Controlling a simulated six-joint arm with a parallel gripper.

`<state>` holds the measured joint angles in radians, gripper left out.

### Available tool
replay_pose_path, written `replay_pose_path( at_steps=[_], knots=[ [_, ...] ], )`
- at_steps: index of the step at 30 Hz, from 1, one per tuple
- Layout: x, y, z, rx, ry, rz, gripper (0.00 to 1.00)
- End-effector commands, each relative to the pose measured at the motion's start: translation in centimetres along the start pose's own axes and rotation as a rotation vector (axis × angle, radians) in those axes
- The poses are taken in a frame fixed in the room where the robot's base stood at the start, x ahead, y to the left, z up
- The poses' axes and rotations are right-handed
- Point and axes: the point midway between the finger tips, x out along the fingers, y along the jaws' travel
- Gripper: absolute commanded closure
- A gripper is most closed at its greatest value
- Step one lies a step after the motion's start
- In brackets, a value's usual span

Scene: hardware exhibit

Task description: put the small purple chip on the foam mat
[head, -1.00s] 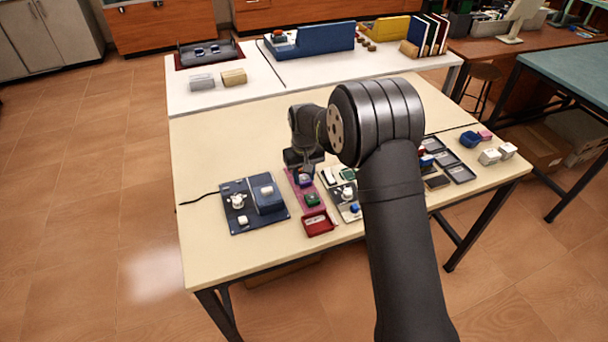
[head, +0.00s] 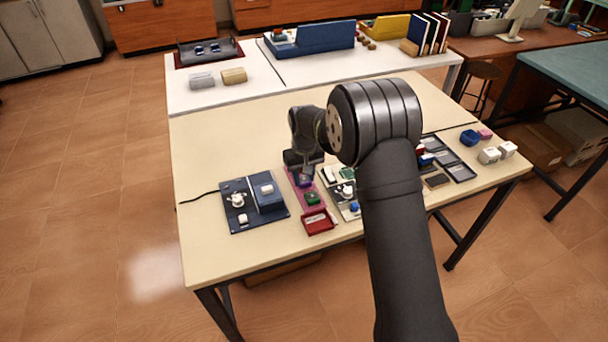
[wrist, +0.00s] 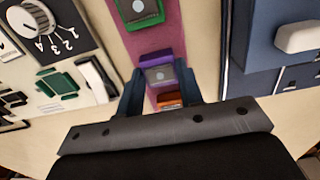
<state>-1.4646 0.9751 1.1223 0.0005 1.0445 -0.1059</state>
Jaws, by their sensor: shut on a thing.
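My gripper (wrist: 159,78) points down over the pink foam mat (wrist: 165,34), with its two dark blue fingers on either side of the small purple chip (wrist: 157,57). The chip has a grey label on top, and the jaws are shut on it. In the head view my gripper (head: 305,168) is over the far part of the pink strip, and my arm hides part of the table to its right. I cannot tell whether the chip touches the mat. A green chip (wrist: 140,12) and an orange chip (wrist: 168,99) also lie along the pink strip.
A dark blue panel (head: 235,187) with white pieces stands left of the strip. A red tray (head: 318,221) lies at its near end. A pale panel with a dial (wrist: 35,20) is close on the other side.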

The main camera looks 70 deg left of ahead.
Motion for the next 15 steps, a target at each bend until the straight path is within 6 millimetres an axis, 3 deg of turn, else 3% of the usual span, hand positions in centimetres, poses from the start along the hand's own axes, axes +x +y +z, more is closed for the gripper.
replay_pose_path(
  at_steps=[13,14,15],
  knots=[
    [0.4,0.0,-0.01,0.0,0.001,0.0,0.83],
    [0.4,0.0,-0.01,0.0,0.0,0.0,0.6],
    [0.4,0.0,-0.01,0.0,0.0,0.0,0.53]
  ],
)
